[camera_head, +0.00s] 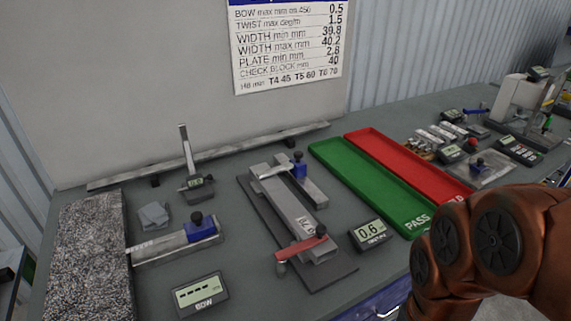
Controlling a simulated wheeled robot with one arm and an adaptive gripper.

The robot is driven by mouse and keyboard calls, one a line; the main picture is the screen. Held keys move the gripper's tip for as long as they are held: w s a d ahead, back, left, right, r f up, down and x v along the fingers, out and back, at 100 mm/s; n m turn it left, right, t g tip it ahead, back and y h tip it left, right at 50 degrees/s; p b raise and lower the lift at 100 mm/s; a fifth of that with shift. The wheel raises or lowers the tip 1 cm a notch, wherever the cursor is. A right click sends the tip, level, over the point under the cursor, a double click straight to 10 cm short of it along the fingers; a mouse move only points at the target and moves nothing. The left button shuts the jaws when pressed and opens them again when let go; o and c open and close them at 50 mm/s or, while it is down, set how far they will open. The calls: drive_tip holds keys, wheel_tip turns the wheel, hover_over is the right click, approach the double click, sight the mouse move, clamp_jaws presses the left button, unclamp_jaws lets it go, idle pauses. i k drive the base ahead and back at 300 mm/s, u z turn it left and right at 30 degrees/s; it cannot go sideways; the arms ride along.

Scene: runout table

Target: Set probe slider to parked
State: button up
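Several blue sliders with dark knobs are in the head view, and I cannot tell for sure which is the probe slider. One blue slider (202,227) sits near the right end of a metal rail (160,246) at the left, behind a display reading dashes (199,295). Another blue slider (299,166) is at the far end of the central fixture (257,207), beside a display reading 0.6 (368,232). A smaller blue slider (477,164) is on a plate at the right. My gripper is not in view; only my orange-brown arm shows at lower right.
A speckled granite block (90,260) is at left, an upright gauge (196,183) behind. My arm covers the lower right.

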sight(297, 167)
drive_tip(key=u, duration=0.5)
drive_tip(key=k, duration=1.2)
drive_tip(key=z, duration=0.25)
drive_tip(key=i, duration=1.8)
drive_tip(key=u, duration=0.75)
